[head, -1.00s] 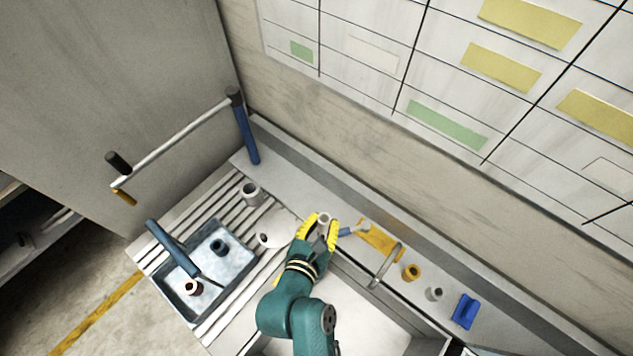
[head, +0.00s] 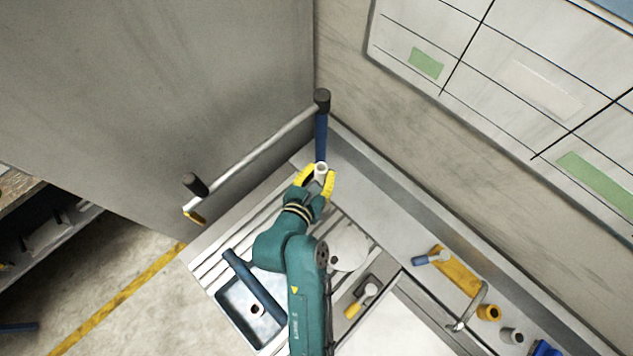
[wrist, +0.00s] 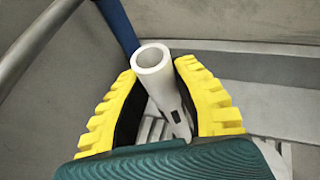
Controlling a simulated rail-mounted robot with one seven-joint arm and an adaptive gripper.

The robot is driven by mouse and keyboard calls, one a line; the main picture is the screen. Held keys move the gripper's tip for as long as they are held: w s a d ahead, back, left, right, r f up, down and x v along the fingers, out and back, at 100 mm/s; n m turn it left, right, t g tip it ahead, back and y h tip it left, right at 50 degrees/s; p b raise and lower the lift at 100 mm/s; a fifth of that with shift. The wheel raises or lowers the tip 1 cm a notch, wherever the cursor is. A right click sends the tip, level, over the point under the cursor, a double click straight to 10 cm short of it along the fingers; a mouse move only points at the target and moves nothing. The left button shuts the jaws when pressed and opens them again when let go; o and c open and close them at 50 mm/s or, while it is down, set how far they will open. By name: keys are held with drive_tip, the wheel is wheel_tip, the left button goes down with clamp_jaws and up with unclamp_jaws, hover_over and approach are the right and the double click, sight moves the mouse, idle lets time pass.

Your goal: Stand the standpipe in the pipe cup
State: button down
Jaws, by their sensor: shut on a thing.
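The white hollow standpipe (head: 320,169) is between the yellow fingers of my gripper (head: 317,180), which is shut on it, over the far end of the ribbed drainer. In the wrist view the standpipe (wrist: 154,64) shows its open top ring toward the camera, and its body runs down between the fingers (wrist: 160,98). It has a dark mark low on its side. Its lower end is hidden by my gripper. The pipe cup is not visible now; a grey cup stood at this end of the drainer earlier. I cannot tell whether the pipe touches it.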

drive_tip(key=shift+w+f, duration=0.1)
drive_tip(key=shift+f, duration=2.1)
drive_tip(key=c, duration=0.9)
unclamp_jaws()
drive_tip(key=shift+c, duration=0.2)
